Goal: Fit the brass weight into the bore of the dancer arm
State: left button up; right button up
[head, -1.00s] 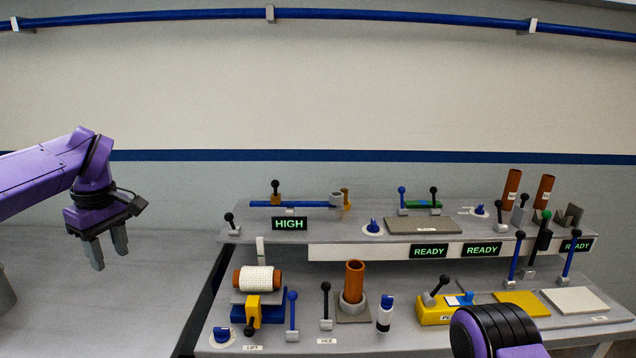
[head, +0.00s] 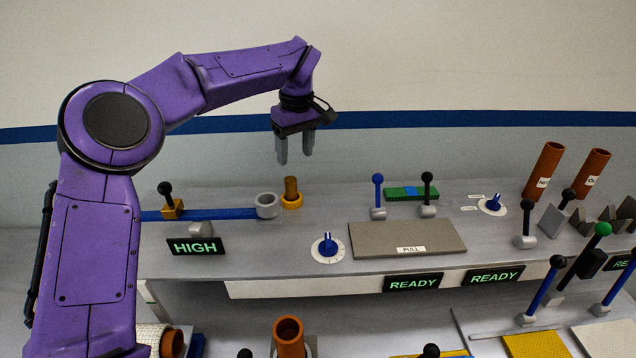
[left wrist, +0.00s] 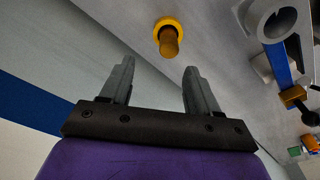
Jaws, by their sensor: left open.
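The brass weight (head: 291,186) is a small upright cylinder standing in a yellow ring seat on the upper shelf. It also shows in the left wrist view (left wrist: 168,42), beyond the fingertips. The dancer arm (head: 215,214) is a blue bar with a grey ring at its right end; the open bore (head: 267,201) is just left of the weight. The grey ring also shows in the left wrist view (left wrist: 272,20). My left gripper (head: 294,158) is open and empty, pointing down above and apart from the weight. My right gripper is out of view.
A black-knobbed lever (head: 167,195) stands at the bar's left end. A dial (head: 327,247) and a grey plate (head: 408,239) lie to the right of the weight. Blue and black levers (head: 378,190) stand further right. A brown tube (head: 289,335) rises below the shelf.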

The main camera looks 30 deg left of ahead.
aim_at(291, 179)
pick_arm(q)
jog(key=f, duration=0.1)
jog(key=s+f, duration=0.2)
jog(key=f, duration=0.1)
jog(key=shift+s+a+p, duration=0.15)
jog(key=shift+a+p, duration=0.2)
jog(key=f, duration=0.1)
jog(key=w+f, duration=0.1)
jog(key=f, duration=0.1)
jog(key=w+f, duration=0.1)
jog(key=shift+a+f+p, duration=0.1)
jog(key=shift+f+p, duration=0.15)
jog(key=shift+p, duration=0.15)
jog(key=shift+s+a, duration=0.25)
jog(key=shift+s, duration=0.1)
jog(key=shift+s+r, duration=0.15)
jog(key=shift+s, duration=0.05)
jog(key=shift+c, duration=1.2)
jog(key=c, duration=0.5)
jog(key=shift+w, duration=0.1)
grip_shut()
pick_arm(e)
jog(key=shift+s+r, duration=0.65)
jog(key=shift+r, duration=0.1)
